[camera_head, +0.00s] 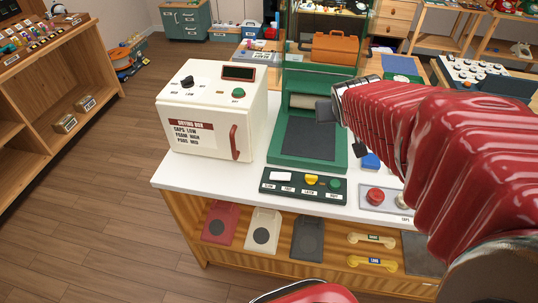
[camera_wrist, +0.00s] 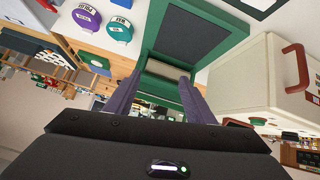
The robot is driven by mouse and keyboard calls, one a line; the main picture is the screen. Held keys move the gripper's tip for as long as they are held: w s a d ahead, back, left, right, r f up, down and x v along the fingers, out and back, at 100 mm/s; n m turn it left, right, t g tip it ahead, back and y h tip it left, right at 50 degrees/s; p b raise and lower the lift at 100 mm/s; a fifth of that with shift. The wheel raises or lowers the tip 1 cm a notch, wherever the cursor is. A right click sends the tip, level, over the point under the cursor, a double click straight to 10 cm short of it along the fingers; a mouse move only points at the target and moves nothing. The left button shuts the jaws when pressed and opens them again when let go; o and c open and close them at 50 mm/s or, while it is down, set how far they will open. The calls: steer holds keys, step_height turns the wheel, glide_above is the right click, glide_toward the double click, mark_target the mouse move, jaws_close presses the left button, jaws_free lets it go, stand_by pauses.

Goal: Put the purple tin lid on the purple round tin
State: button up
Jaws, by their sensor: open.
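In the wrist view, a purple round object (camera_wrist: 87,17) with a white label lies on the white worktop at the upper left. I cannot tell whether it is the purple tin or its lid. No second purple round piece shows, and none is visible in the head view, where my arm covers the right part of the worktop. My gripper (camera_head: 325,112) is in front of the green press. In the wrist view my gripper (camera_wrist: 158,82) has its two fingers apart, with nothing held between them.
A teal round object (camera_wrist: 121,30) sits beside the purple one. The green press (camera_head: 305,160) with a dark pad stands mid-worktop. A white drying box (camera_head: 205,120) is left of it. A button panel (camera_head: 303,186) lies in front, with a red-button panel (camera_head: 375,197) to its right.

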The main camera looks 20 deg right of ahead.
steer(key=s+a+n+g+y, duration=0.1)
steer(key=s+a+y, duration=0.1)
steer(key=s+a, duration=0.6)
steer(key=s+a+n+g+y, duration=0.1)
steer(key=s+a+n+y, duration=0.1)
steer(key=s+a, duration=0.6)
steer(key=a, duration=0.5)
steer(key=shift+a+n+g+y, duration=0.3)
steer(key=shift+a, duration=0.1)
steer(key=shift+w, duration=0.1)
steer(key=shift+c, duration=0.5)
